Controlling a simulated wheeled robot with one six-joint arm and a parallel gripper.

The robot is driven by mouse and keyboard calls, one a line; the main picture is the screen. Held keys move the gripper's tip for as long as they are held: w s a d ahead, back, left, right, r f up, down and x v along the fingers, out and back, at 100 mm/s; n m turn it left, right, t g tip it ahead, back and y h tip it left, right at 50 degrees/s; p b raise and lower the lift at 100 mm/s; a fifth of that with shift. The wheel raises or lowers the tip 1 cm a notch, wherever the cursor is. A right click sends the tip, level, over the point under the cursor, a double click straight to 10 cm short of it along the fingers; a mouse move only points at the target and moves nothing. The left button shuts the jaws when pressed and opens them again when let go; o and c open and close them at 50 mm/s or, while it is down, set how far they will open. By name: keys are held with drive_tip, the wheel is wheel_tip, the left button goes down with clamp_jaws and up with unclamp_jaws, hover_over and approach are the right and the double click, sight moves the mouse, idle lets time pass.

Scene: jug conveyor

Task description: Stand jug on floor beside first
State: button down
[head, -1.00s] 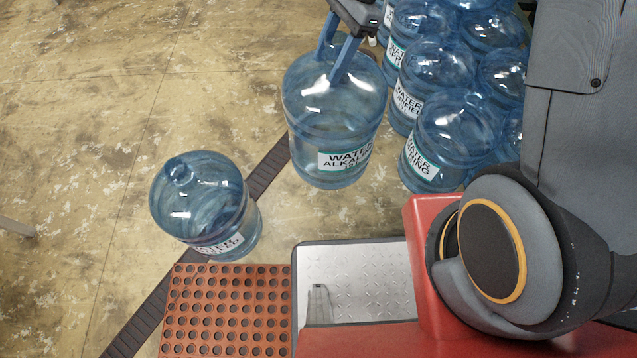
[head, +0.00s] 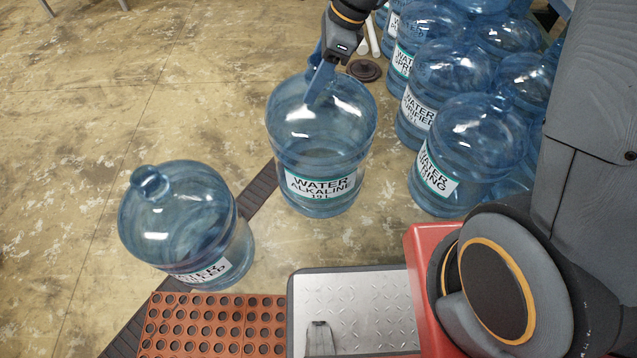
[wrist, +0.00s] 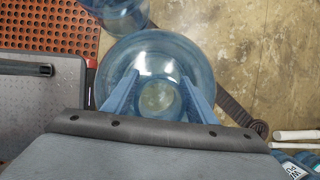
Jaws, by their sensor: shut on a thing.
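The alkaline jug (head: 325,148) is clear blue with a white label. It is upright near the middle of the head view, and my gripper (head: 319,84) is shut on its neck from above. The wrist view shows this jug (wrist: 158,62) between my two blue fingers (wrist: 158,92). I cannot tell whether its base touches the floor. The first jug (head: 185,215) stands on the floor to the left and nearer, its cap end up, with a visible gap between the two. It also shows in part at the top of the wrist view (wrist: 122,14).
Several jugs (head: 470,150) stand packed at the right. A red perforated mat (head: 212,327) and a metal tread plate (head: 355,310) lie in front. A dark strip (head: 262,188) crosses the floor. A dark disc (head: 364,70) lies behind the held jug. The floor at upper left is clear.

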wheel_tip(320, 180, down, 10)
drive_tip(key=b, duration=0.5)
drive_tip(key=shift+f, duration=0.1)
drive_tip(key=c, duration=0.8)
unclamp_jaws()
drive_tip(key=shift+o, duration=0.2)
